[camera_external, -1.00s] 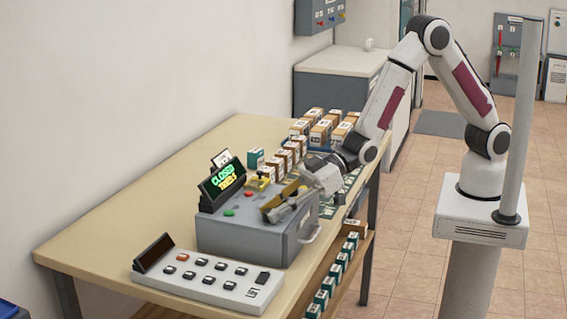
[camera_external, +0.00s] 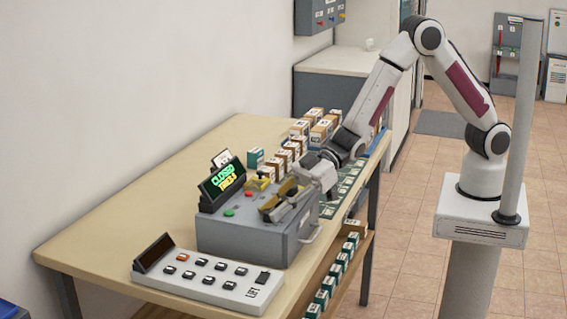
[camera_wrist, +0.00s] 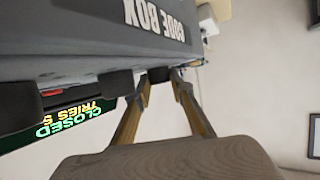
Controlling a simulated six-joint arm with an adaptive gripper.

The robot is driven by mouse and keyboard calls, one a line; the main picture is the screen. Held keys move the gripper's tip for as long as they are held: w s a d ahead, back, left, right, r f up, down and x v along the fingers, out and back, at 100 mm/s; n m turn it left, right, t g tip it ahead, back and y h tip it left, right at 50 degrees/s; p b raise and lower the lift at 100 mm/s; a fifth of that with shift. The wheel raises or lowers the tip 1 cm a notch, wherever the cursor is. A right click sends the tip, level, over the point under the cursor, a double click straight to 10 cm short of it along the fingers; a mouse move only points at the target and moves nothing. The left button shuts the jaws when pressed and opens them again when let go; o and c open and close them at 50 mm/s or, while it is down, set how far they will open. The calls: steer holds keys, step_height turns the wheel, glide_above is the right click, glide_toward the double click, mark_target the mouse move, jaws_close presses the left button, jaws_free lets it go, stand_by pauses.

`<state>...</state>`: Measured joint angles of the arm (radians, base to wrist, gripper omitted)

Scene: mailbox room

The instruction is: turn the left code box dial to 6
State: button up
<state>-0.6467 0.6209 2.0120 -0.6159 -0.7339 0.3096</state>
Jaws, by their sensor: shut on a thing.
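The grey code box (camera_external: 240,235) sits on the table. Its lit display (camera_external: 222,180) reads CLOSED and TRIES, with a figure I cannot read surely. In the wrist view the box (camera_wrist: 75,35) appears upside down, with dark dials along its edge. My gripper (camera_wrist: 160,78) is shut on the dark dial (camera_wrist: 160,73) at the right of that row, a finger on each side. Another dial (camera_wrist: 116,82) is close beside the left finger. In the external view my gripper (camera_external: 270,211) reaches over the box top and hides part of it. No dial number is readable.
A white keypad panel (camera_external: 205,278) with its own dark display stands in front of the box. Several small cartons (camera_external: 288,153) stand behind it. Green and red buttons (camera_external: 239,203) are on the box top. The table's left part is clear.

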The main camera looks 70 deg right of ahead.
steer(key=shift+w+r+n+g+y, duration=0.15)
steer(key=shift+n+g+y, duration=0.15)
steer(key=shift+n+g, duration=0.5)
steer(key=o, duration=1.1)
steer(key=shift+d, duration=0.15)
steer(key=shift+v, duration=5.9)
